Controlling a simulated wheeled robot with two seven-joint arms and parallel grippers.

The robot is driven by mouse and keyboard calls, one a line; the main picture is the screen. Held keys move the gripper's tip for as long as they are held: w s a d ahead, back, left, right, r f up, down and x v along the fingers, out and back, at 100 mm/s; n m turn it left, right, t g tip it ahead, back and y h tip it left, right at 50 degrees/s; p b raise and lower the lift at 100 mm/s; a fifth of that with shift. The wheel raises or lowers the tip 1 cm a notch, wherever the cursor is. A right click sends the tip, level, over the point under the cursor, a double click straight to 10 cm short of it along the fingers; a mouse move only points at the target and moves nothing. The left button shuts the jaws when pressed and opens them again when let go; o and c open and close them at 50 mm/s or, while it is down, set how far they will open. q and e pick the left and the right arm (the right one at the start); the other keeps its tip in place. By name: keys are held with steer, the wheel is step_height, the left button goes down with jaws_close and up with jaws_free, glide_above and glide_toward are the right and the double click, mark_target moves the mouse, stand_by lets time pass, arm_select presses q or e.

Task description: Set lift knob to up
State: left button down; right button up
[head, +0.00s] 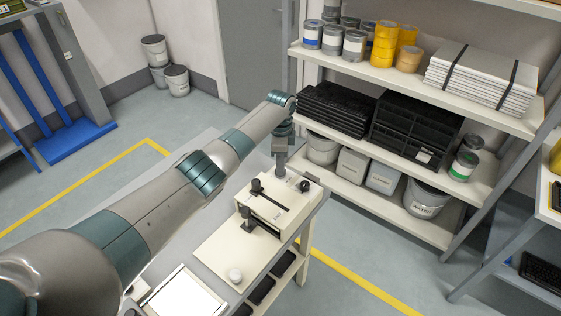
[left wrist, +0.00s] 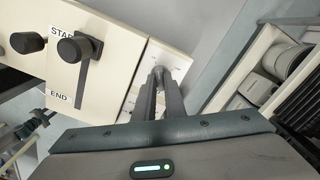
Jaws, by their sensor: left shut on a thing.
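The cream printing machine (head: 285,207) stands on the bench, with dark knobs on its top. My left gripper (head: 280,168) reaches down to the machine's far end. In the left wrist view its two fingers (left wrist: 159,78) are close together over a pale panel (left wrist: 176,62) with small marks. They are shut on a small part there, which I take to be the lift knob; the fingers hide most of it, so its setting cannot be read. A black lever knob (left wrist: 76,48) sits beside the START and END marks, apart from the fingers. My right gripper is not in view.
A shelf rack (head: 470,165) with black trays, tins and buckets stands behind the bench at the right. Floor is clear at the left.

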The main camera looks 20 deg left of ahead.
arm_select(q)
steer(key=shift+r+n+p, duration=0.1)
steer(key=shift+n+p, duration=0.35)
steer(key=shift+n, duration=0.75)
steer(key=c, duration=1.8)
jaws_free()
steer(key=shift+r+b, duration=2.05)
steer(key=shift+r, duration=6.6)
